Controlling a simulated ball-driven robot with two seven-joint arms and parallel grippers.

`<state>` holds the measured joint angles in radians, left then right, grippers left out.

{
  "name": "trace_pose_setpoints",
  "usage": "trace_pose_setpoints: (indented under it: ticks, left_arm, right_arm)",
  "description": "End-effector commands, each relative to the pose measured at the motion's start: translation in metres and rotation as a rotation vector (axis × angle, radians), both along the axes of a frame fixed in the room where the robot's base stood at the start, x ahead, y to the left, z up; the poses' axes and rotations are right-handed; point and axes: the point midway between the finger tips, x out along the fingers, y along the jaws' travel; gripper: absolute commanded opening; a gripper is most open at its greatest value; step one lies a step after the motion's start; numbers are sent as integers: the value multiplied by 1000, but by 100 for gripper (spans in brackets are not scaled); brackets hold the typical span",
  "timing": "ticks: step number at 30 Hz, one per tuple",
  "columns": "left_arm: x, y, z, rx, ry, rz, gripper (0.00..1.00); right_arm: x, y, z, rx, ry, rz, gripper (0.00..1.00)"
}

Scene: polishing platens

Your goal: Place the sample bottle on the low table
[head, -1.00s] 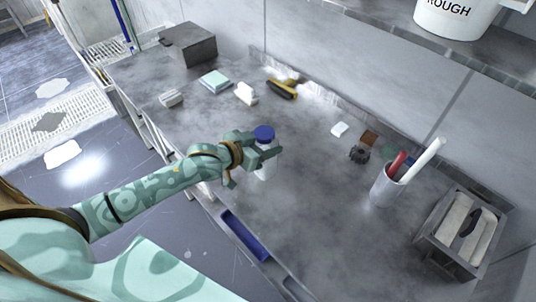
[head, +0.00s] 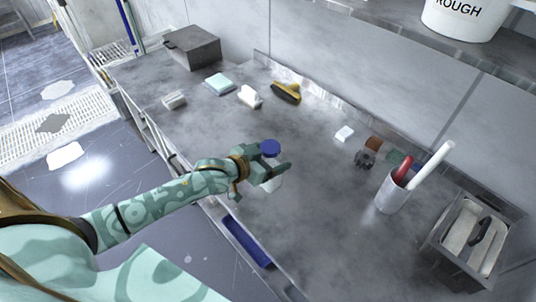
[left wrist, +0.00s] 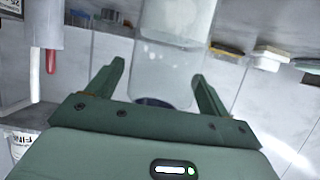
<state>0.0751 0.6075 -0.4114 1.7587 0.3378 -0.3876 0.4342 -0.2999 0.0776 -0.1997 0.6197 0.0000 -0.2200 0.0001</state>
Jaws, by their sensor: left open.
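The sample bottle has a blue cap (head: 270,147) and a pale, translucent body (head: 275,184). It appears upright over the near part of the grey metal bench top (head: 320,225); whether its base touches the surface is hard to tell. My left gripper (head: 272,172) is open around the bottle, below the cap, and hides part of the body. In the left wrist view the bottle body (left wrist: 175,62) lies between the two spread fingers, with a visible gap on at least one side. No separate low table can be made out. My right gripper is not in view.
A cup (head: 391,193) with red and white sticks and a metal caddy (head: 440,245) stand to the right. A yellow brush (head: 286,92), a white block (head: 250,97) and a grey box (head: 192,47) lie farther back. Bench around the bottle is clear.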

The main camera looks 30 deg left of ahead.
Motion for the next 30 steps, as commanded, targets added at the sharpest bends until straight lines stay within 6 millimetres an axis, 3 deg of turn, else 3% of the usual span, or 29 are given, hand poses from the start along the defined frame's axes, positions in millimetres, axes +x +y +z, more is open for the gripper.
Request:
trace_pose_setpoints:
  ticks: [5, 12, 18, 30]
  left_arm:
    - [-15, 5, 9, -1, 1, 0, 80]
    - [-64, 22, 32, 0, 2, 0, 80]
    - [-95, 33, 45, 1, 1, 1, 80]
    - [-105, 37, 48, -1, -1, 0, 80]
  right_arm:
    - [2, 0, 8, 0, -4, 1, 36]
    - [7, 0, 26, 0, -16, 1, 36]
    - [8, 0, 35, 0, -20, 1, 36]
    - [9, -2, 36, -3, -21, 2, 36]
